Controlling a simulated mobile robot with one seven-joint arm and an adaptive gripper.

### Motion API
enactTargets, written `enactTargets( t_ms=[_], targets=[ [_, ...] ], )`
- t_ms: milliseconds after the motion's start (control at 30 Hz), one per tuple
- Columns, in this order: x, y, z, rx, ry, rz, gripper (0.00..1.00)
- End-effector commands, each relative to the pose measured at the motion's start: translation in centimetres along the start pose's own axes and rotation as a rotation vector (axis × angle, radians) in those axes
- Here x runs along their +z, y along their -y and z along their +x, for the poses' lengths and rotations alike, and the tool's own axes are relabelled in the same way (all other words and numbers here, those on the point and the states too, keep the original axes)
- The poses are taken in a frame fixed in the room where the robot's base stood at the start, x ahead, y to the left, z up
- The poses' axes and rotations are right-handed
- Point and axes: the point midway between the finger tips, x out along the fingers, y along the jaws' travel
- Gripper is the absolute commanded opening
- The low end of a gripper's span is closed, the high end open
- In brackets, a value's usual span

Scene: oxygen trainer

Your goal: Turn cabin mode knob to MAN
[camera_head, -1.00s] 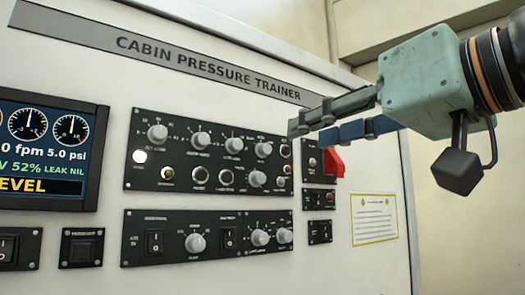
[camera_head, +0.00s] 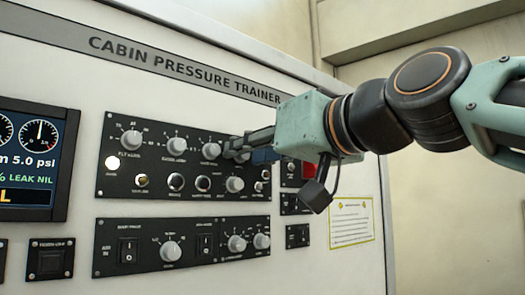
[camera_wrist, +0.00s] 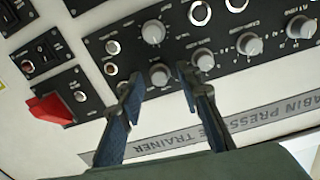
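The upper black control panel (camera_head: 150,192) carries a top row of grey knobs and one lower right knob (camera_head: 234,184). Labels are too small to read, so I cannot tell which knob is cabin mode. My gripper (camera_head: 246,149) is at the right end of the top row, its fingers partly hiding the rightmost top knob. In the wrist view my gripper (camera_wrist: 157,80) is open, with the rightmost top knob (camera_wrist: 159,74) between its fingertips and gaps on both sides. The lower right knob also shows in the wrist view (camera_wrist: 153,32), beyond the fingertips.
A red switch cover (camera_wrist: 51,108) is on a small panel right of the knobs in the head view, left in the wrist view. A lower panel (camera_head: 140,222) has more knobs and switches. A display (camera_head: 38,160) is at left. Free room lies above the panel.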

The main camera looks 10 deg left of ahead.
Motion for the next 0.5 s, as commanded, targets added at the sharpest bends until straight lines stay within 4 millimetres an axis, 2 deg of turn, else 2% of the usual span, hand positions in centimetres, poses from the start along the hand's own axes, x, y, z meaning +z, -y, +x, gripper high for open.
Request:
enactTargets(
  t_ms=[133, 433, 500],
  targets=[
    [-0.01, -0.01, -0.03, 0.000, 0.000, 0.000, 0.32],
    [-0.01, -0.01, -0.06, 0.000, 0.000, 0.000, 0.00],
    [-0.01, -0.01, -0.06, 0.000, 0.000, 0.000, 0.00]
  ],
)
